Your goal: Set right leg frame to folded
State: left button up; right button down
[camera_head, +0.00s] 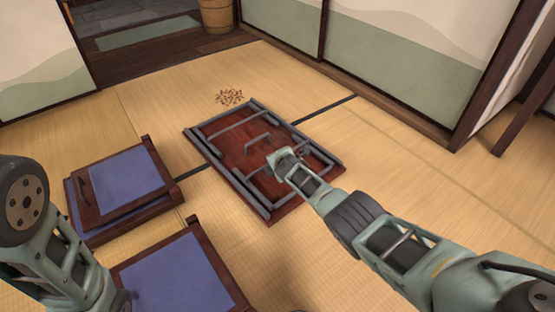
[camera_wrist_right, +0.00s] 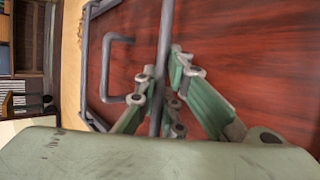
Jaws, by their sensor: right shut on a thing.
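A low table (camera_head: 228,150) with a dark red wooden underside lies upside down on the mats, with grey metal tube frames on it. My right gripper (camera_head: 280,158) is over the right half of the underside. In the right wrist view my right gripper (camera_wrist_right: 160,95) is shut around a straight grey tube of the leg frame (camera_wrist_right: 165,40). The tube stands out in front of the red board, but its exact angle is hard to tell. A smaller grey U-shaped bar (camera_wrist_right: 107,70) is beside it. My left arm shows at the left, but its gripper is out of view.
Blue-topped wooden floor seats (camera_head: 130,180) lie left of the table, with another blue-topped seat (camera_head: 180,275) at the front. A small brown scatter (camera_head: 229,97) lies on the mat behind the table. A wooden bucket (camera_head: 216,15) stands at the back. Mat to the right is clear.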

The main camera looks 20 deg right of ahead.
jog(key=shift+s+a+f, duration=0.1)
jog(key=shift+f, duration=0.1)
jog(key=c, duration=1.9)
grip_release()
jog(key=shift+o, duration=0.2)
jog(key=shift+r, duration=0.1)
jog(key=shift+s+r, duration=0.1)
jog(key=shift+v, duration=3.8)
